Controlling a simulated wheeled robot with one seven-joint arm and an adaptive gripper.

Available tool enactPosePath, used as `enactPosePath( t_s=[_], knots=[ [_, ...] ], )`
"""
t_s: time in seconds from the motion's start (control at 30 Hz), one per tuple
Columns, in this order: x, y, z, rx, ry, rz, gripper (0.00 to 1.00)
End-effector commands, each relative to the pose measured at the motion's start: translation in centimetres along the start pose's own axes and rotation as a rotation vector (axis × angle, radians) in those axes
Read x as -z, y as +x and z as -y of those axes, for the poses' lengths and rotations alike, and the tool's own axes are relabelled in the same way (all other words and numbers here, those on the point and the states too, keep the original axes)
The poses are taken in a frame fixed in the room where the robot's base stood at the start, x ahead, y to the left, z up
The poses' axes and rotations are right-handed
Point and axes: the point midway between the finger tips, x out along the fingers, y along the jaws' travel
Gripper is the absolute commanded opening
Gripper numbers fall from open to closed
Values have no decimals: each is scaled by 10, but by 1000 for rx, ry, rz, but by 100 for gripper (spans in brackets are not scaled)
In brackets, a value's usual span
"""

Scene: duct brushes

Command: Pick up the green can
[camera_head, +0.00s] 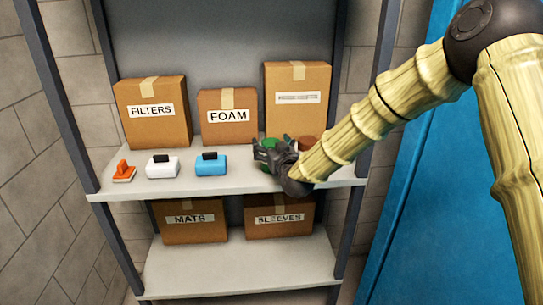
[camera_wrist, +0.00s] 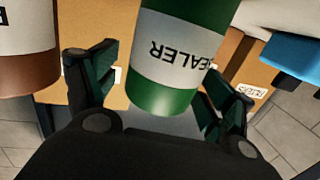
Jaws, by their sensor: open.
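The green can (camera_wrist: 164,98) has a white band lettered "SEALER" and appears upside down in the wrist view, between the two open fingers of my gripper (camera_wrist: 160,95). A gap shows on either side of the can, wider on the right. In the head view, my gripper (camera_head: 277,152) is at the right part of the upper shelf and hides most of the green can (camera_head: 271,143); only bits of green show.
A brown can (camera_head: 307,142) stands close right of my gripper; it also shows in the wrist view (camera_wrist: 28,75). A blue item (camera_head: 211,164), a white item (camera_head: 162,166) and an orange brush (camera_head: 124,172) sit left on the shelf (camera_head: 240,184). Boxes stand behind.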

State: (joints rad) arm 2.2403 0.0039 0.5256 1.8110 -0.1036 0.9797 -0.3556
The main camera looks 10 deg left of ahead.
Motion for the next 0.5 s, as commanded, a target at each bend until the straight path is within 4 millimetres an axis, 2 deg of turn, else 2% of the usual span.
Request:
enactPosePath(
  t_s=[0.07, 0.37, 0.5],
  knots=[
    [0, 0, 0, 0, 0, 0, 79],
    [0, 0, 0, 0, 0, 0, 25],
    [1, 0, 0, 0, 0, -1, 23]
  ],
)
